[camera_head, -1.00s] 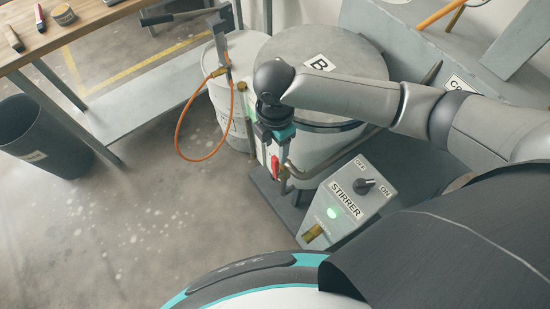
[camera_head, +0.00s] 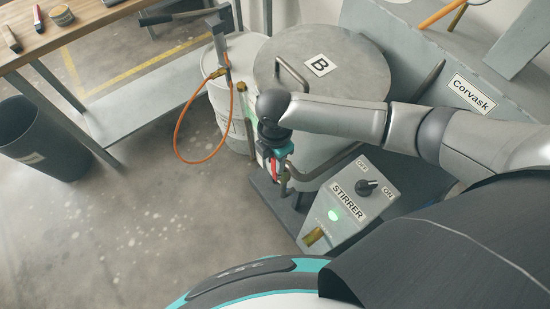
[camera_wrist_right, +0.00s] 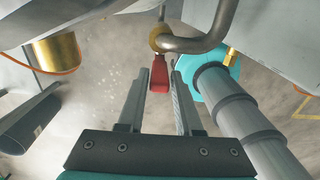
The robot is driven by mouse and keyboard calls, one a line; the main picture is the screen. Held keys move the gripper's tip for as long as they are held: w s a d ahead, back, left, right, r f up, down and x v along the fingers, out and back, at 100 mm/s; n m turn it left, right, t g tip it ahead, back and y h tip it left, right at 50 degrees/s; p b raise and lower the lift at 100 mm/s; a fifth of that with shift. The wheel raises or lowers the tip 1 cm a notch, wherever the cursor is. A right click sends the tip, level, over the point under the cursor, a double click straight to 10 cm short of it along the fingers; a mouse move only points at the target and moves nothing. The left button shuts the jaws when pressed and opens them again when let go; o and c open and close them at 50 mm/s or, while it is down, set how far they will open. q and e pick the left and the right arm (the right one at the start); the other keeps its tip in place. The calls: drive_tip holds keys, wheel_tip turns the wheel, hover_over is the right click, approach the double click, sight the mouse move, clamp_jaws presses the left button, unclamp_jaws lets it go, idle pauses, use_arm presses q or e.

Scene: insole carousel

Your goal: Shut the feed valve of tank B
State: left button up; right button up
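Tank B, the grey lidded drum (camera_head: 350,75) with a "B" label, stands at the centre of the head view. A bent pipe (camera_head: 315,172) runs beside its base to a valve with a red handle (camera_head: 274,172). In the right wrist view the red handle (camera_wrist_right: 159,76) hangs from a brass valve body (camera_wrist_right: 157,40) on the pipe. My right gripper (camera_head: 272,163) is down at the handle and partly hides it. In the wrist view its fingers (camera_wrist_right: 157,83) are apart, with the handle between or just beyond the tips. My left gripper is out of view.
The stirrer box (camera_head: 349,200) with a dark knob and green light stands close to the right of the valve. An orange hose (camera_head: 178,135) loops to the left beside a white drum (camera_head: 222,95). A dark bin (camera_head: 38,140) and workbench are at left; the floor between is clear.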

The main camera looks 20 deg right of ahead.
clamp_jaws()
idle(1.0)
